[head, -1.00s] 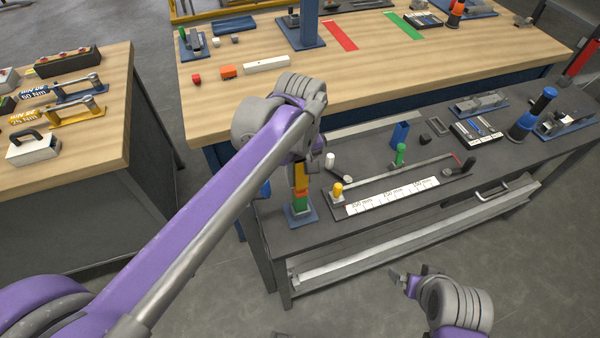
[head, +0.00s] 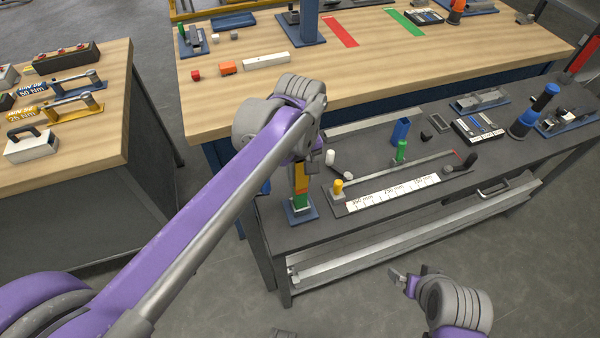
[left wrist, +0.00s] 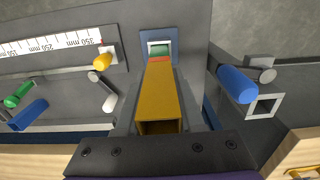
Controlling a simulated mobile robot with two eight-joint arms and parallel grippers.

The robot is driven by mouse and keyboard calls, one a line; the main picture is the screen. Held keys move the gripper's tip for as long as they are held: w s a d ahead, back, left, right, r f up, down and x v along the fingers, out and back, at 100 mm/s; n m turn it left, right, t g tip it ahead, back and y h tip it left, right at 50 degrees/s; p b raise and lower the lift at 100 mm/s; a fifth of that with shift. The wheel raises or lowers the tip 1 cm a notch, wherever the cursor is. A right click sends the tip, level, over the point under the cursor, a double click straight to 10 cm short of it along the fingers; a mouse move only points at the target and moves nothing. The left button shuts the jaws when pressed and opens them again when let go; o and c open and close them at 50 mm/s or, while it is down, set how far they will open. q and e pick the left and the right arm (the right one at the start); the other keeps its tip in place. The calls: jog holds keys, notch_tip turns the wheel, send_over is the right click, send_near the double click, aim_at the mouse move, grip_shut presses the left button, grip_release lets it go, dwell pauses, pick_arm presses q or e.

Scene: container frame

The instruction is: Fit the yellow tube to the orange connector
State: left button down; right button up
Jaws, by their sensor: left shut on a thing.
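The yellow tube (left wrist: 158,98) is square and hollow and stands upright in line with the stack below it. A thin band of the orange connector (left wrist: 160,59) shows at its far end, above a green piece (left wrist: 161,49) on a blue base plate (head: 301,214). I cannot tell how deeply tube and connector are seated. In the head view the yellow tube (head: 300,172) shows below my left gripper (head: 301,160), which is shut on it; the arm hides its top. My right gripper (head: 398,278) hangs in front of the bench, away from the stack; its jaw opening is unclear.
To the right of the stack is a ruler fixture (head: 395,195) with yellow and green knobs. A white cylinder (head: 330,158) lies close by. The wooden table (head: 350,85) is behind.

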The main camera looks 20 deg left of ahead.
pick_arm(q)
jog(key=shift+f, duration=0.2)
pick_arm(e)
jog(key=shift+f, duration=0.2)
pick_arm(q)
grip_release()
jog(key=shift+r, duration=0.15)
pick_arm(e)
jog(key=shift+r, duration=0.15)
pick_arm(q)
jog(key=shift+r+p, duration=1.85)
jog(key=shift+r, duration=1.55)
pick_arm(e)
jog(key=r, duration=0.1)
jog(key=w+r, duration=0.1)
jog(key=r, duration=0.1)
jog(key=w+r, duration=0.1)
jog(key=r, duration=0.1)
jog(key=shift+w+r, duration=0.1)
